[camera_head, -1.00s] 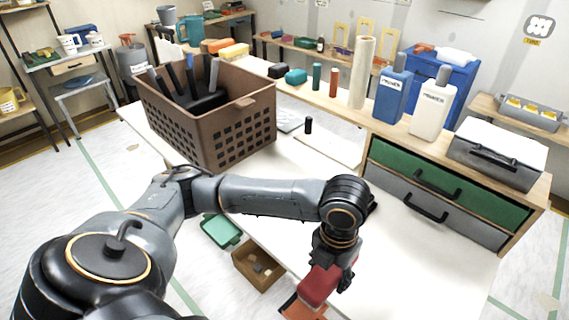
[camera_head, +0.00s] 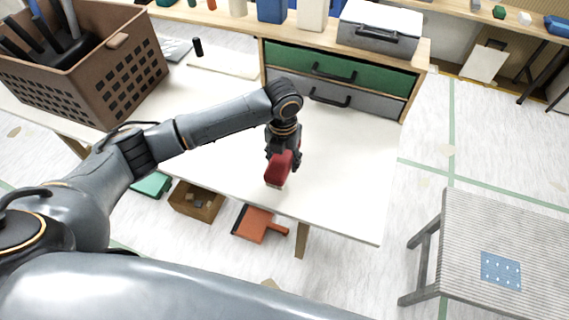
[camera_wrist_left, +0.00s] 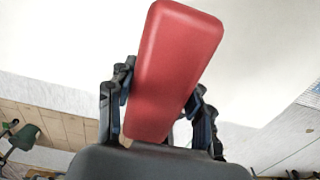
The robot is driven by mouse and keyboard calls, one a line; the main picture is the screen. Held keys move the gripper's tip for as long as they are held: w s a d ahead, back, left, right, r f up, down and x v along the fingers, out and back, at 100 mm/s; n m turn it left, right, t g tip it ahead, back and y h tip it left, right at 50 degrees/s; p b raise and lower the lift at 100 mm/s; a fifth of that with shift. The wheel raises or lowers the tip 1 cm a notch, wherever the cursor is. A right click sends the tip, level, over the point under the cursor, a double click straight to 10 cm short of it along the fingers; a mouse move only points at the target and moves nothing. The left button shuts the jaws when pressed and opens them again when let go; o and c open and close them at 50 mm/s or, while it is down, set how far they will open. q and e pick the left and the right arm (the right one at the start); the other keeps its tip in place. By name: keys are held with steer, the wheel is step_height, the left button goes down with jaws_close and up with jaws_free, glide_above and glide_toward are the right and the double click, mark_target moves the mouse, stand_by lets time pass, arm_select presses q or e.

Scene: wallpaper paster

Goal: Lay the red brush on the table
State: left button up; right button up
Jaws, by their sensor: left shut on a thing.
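The red brush (camera_head: 279,170) is held by my left gripper (camera_head: 281,158), near the front edge of the white table (camera_head: 345,190). In the left wrist view the red brush (camera_wrist_left: 172,70) is a smooth block, tilted, between the two fingers of my left gripper (camera_wrist_left: 160,110). The fingers close on its sides. The brush appears over the white tabletop; whether its lower end touches the table I cannot tell. My right gripper does not show.
A brown basket (camera_head: 120,85) of dark-handled tools stands at the table's left. A green drawer (camera_head: 335,73) and a grey drawer (camera_head: 330,97) back the table. An orange dustpan (camera_head: 256,222) and a box (camera_head: 196,201) lie below the front edge. The tabletop right of the brush is clear.

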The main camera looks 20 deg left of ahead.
arm_select(q)
steer(key=shift+w+d+f, duration=0.1)
steer(key=shift+w+f, duration=0.3)
steer(key=shift+f, duration=0.05)
step_height(320, 180, down, 2)
steer(key=shift+f+p, duration=0.15)
steer(key=shift+p, duration=0.25)
steer(key=shift+f, duration=0.4)
steer(key=shift+f, duration=0.15)
steer(key=o, duration=1.1)
steer(key=shift+o, duration=0.3)
